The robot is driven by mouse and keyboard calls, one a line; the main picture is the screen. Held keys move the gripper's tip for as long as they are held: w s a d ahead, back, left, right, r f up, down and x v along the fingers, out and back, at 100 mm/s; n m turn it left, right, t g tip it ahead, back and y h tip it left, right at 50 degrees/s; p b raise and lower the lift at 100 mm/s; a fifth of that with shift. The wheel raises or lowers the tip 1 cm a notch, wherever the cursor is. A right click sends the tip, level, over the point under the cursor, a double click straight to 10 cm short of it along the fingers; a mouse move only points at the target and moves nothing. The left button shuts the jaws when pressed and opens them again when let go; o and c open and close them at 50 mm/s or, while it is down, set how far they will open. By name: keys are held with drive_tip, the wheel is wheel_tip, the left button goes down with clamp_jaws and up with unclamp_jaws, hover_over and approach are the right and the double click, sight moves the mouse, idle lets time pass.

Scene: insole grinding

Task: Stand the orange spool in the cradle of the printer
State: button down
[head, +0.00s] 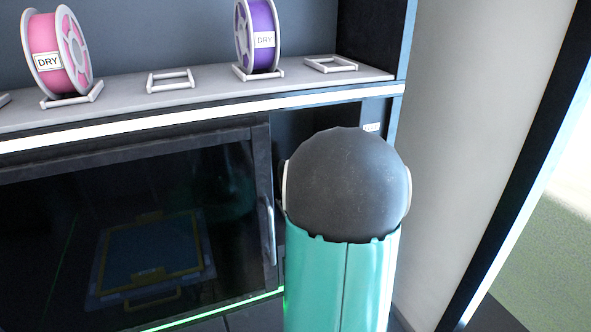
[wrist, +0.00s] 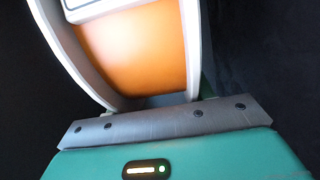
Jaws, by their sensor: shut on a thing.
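The orange spool (wrist: 138,50) fills the upper middle of the wrist view, with pale flanges on both sides and part of a white label at the top. My gripper (wrist: 165,103) is shut on it at the spool's near edge. In the head view my arm hides the gripper and the orange spool. The printer (head: 140,220) has a dark glass door, with a blue plate behind it. Which cradle is the printer's own, and whether the spool touches it, I cannot tell.
A pale wall (head: 450,150) stands right.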

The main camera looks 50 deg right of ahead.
drive_tip(key=shift+a+f, duration=0.1)
drive_tip(key=shift+a, duration=0.05)
drive_tip(key=shift+w+f, duration=0.1)
drive_tip(key=shift+f, duration=0.05)
drive_tip(key=c, duration=0.6)
unclamp_jaws()
drive_tip(key=shift+f, duration=0.1)
drive_tip(key=shift+r, duration=0.2)
drive_tip(key=v, duration=1.2)
drive_tip(key=shift+f, duration=0.1)
